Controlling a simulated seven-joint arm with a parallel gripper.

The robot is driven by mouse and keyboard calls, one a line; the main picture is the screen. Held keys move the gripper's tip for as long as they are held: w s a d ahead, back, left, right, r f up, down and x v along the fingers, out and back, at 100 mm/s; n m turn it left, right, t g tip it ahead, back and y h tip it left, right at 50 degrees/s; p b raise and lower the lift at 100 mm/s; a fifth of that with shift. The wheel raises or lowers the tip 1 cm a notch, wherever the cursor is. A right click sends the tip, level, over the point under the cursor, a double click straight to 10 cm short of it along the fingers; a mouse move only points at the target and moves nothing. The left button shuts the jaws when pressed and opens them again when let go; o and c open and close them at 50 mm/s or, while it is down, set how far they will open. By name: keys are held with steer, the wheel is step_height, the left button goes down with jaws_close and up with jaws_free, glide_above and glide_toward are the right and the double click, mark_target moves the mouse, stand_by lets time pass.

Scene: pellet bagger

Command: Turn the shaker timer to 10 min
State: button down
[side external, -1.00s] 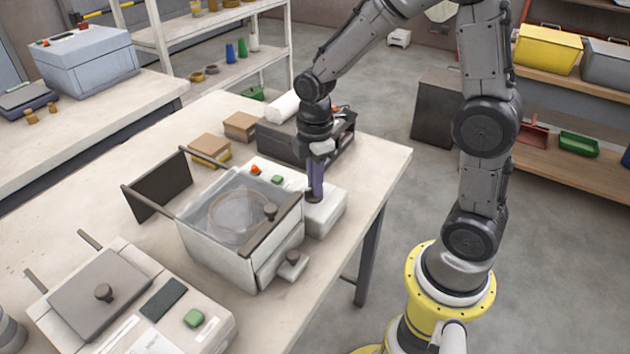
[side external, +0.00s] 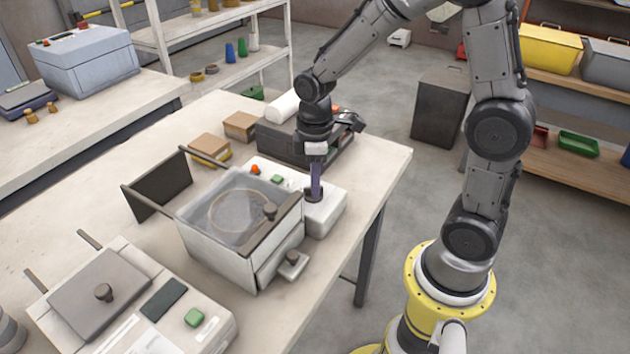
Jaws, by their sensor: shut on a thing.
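The shaker is a white box (side external: 215,250) with a clear lid over a round ring, on the table. A white unit (side external: 330,212) joins its right side and carries a dark round knob (side external: 312,196), which I take as the timer. My gripper (side external: 314,188) points down from above with its fingers shut on this knob. The fingers hide most of the knob, and no dial marks or pointer can be read. A red button (side external: 255,169) and a green button (side external: 277,179) sit behind the lid.
A dark open-topped box (side external: 285,145) stands behind my gripper, with a white roll (side external: 283,106) beyond it. A dark upright panel (side external: 160,185) stands left of the shaker. A lidded machine (side external: 120,300) fills the table's front left. The table's right edge is clear.

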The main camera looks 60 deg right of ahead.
steer(key=m, duration=0.4)
steer(key=shift+m, duration=0.4)
steer(key=m, duration=0.5)
steer(key=shift+a, duration=0.15)
steer(key=m, duration=0.4)
steer(key=shift+m, duration=0.4)
steer(key=shift+w+a+m, duration=0.1)
steer(key=shift+m, duration=2)
steer(key=shift+r, duration=0.1)
steer(key=c, duration=0.9)
jaws_free()
step_height(320, 180, up, 14)
steer(key=shift+f, duration=0.15)
